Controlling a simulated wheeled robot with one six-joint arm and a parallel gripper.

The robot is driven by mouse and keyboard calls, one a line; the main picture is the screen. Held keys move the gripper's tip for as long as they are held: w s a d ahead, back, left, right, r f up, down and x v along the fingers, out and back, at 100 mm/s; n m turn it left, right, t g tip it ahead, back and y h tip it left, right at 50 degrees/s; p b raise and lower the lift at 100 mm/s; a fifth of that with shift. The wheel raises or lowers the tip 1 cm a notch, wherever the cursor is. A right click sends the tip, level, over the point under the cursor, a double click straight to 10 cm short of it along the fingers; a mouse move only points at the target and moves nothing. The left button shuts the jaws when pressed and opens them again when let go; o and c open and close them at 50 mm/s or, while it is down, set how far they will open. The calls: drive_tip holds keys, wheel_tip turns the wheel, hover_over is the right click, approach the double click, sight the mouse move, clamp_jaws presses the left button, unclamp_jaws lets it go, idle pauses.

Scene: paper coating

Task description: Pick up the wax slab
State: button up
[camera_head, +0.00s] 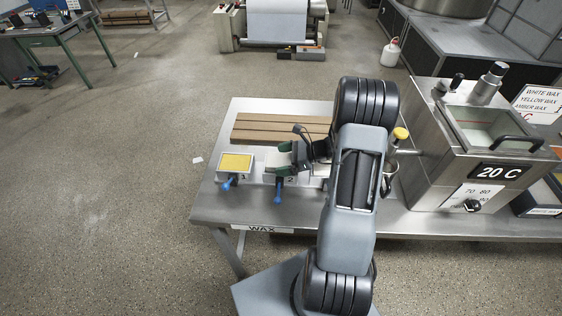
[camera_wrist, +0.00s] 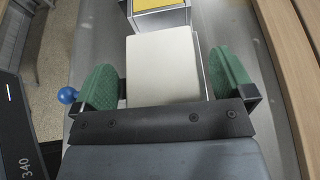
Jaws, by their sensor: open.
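A cream-white wax slab (camera_wrist: 163,66) lies between the two green finger pads of my gripper (camera_wrist: 164,82) in the wrist view. In the head view the slab (camera_head: 279,160) shows as a pale patch over the box marked 2 (camera_head: 283,180), partly hidden by my gripper (camera_head: 288,159). My gripper is open, with one finger on each side of the slab. A narrow gap shows at the slab's right side in the wrist view; contact at the left is hard to tell.
A box marked 1 with a yellow top (camera_head: 236,163) stands to the left. Both boxes have blue-knobbed handles. A slatted wooden board (camera_head: 270,128) lies behind on the metal table (camera_head: 225,209). A steel wax tank (camera_head: 440,150) reading 20 C stands at right.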

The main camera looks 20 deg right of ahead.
drive_tip(key=shift+c, duration=0.2)
drive_tip(key=c, duration=1)
drive_tip(key=shift+r, duration=0.1)
